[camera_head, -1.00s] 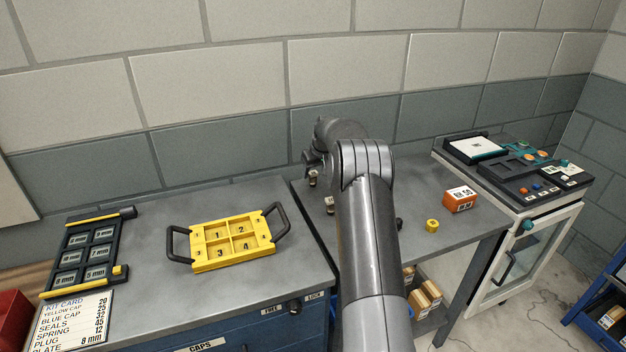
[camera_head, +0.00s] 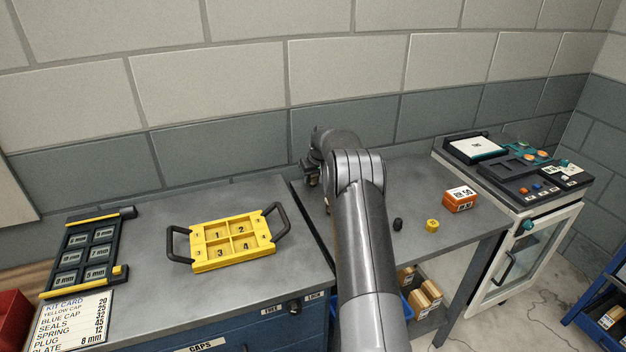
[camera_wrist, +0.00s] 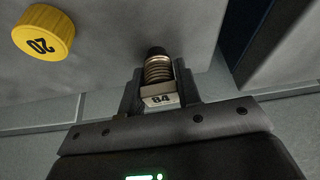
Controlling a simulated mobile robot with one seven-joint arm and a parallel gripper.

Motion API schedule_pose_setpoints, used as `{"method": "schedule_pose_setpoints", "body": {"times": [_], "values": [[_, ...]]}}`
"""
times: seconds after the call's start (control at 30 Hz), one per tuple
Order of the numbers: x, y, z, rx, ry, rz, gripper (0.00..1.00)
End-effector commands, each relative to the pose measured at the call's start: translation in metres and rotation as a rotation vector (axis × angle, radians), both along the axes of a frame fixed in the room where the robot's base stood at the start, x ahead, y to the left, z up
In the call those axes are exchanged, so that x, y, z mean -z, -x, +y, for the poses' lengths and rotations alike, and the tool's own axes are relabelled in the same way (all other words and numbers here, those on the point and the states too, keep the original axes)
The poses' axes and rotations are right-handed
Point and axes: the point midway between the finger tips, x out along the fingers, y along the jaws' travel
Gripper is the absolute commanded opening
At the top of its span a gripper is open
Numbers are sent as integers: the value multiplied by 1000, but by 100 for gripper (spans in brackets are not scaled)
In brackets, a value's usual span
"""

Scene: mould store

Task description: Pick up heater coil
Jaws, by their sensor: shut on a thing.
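The heater coil (camera_wrist: 158,70) shows in the wrist view as a coppery ribbed coil with a dark tip and a pale block marked 84. My gripper (camera_wrist: 160,92) is shut on it, one finger on each side of the pale block. In the head view my gripper (camera_head: 309,190) is small and dark at the far end of my arm, over the left back part of the right-hand bench. The coil cannot be made out clearly there, and my arm hides part of the bench.
A yellow cap marked 20 (camera_wrist: 43,32) lies near the coil in the wrist view. On the bench are a small black piece (camera_head: 398,224), a yellow piece (camera_head: 432,226) and an orange box (camera_head: 460,199). A yellow numbered tray (camera_head: 196,266) stands on the left-hand bench.

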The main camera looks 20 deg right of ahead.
Motion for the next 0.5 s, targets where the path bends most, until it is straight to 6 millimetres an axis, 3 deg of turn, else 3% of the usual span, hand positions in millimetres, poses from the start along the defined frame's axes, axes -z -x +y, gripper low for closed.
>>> {"method": "schedule_pose_setpoints", "body": {"times": [0.17, 0.5], "values": [[0, 0, 0, 0, 0, 0, 5], [-6, 0, 0, 0, 1, -1, 5]]}}
